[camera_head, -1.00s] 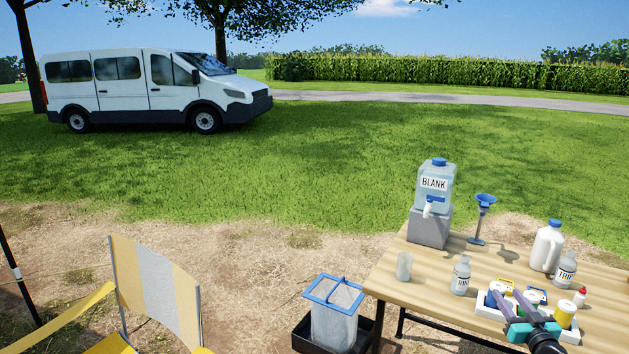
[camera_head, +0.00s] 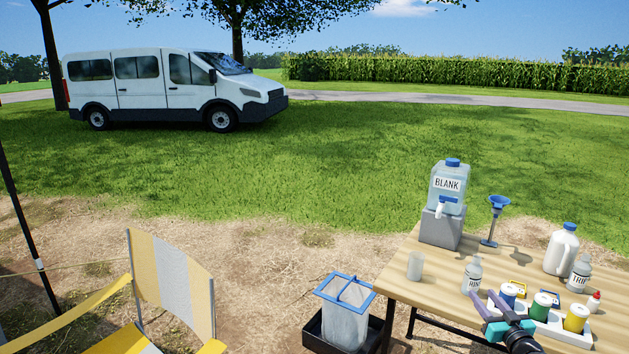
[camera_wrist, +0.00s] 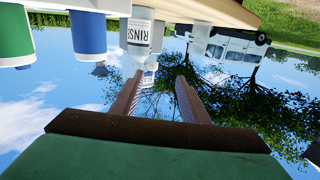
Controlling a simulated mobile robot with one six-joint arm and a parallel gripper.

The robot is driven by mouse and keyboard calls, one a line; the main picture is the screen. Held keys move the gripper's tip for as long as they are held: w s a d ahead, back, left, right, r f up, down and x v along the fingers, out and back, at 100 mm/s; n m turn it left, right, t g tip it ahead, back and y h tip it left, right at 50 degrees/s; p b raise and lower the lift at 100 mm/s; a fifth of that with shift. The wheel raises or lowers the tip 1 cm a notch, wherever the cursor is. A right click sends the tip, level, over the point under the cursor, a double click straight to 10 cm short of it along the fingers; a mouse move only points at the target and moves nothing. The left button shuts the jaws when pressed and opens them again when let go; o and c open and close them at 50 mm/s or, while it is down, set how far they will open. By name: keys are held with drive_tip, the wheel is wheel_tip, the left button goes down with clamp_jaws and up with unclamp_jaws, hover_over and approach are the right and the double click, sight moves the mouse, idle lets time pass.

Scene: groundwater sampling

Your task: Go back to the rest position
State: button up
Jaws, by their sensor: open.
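My gripper (camera_head: 483,294) is at the front of the table, left of the white tray (camera_head: 566,333). Its two fingers also show in the wrist view (camera_wrist: 160,78), spread apart with nothing between them. The rinse bottle (camera_head: 472,274) stands on the table just behind the gripper in the head view. In the wrist view, which is upside down, the rinse bottle (camera_wrist: 138,36) hangs near the left finger; whether they touch I cannot tell.
The blank-water jug (camera_head: 447,184), funnel stand (camera_head: 494,212), clear cup (camera_head: 415,265), white jug (camera_head: 561,250) and trip bottle (camera_head: 579,272) stand around. A bin (camera_head: 345,318) and striped chair (camera_head: 172,285) are left.

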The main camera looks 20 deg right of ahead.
drive_tip(key=w+a+f+n+y, duration=0.1)
drive_tip(key=w+a+f+y, duration=0.2)
drive_tip(key=w+a+f, duration=0.55)
drive_tip(key=w+a+f+y, duration=0.3)
drive_tip(key=w+a, duration=0.7)
drive_tip(key=a, duration=0.7)
drive_tip(key=w+a+f+m+g+h, duration=0.1)
drive_tip(key=w+a+f+g, duration=0.15)
drive_tip(key=a+f, duration=1.2)
drive_tip(key=s+a+f+g+h, duration=0.2)
drive_tip(key=s+a+f+g, duration=0.7)
drive_tip(key=s+a+f, duration=0.6)
drive_tip(key=s+a+f+n+g+y, duration=0.1)
drive_tip(key=s+g, duration=0.4)
drive_tip(key=s, duration=0.8)
drive_tip(key=s+a+f+n+g+y, duration=0.1)
drive_tip(key=s+g, duration=0.5)
drive_tip(key=s, duration=0.7)
drive_tip(key=shift+s+a+f+n+y, duration=0.3)
drive_tip(key=shift+a+f+n, duration=0.5)
drive_tip(key=shift+a+n, duration=0.2)
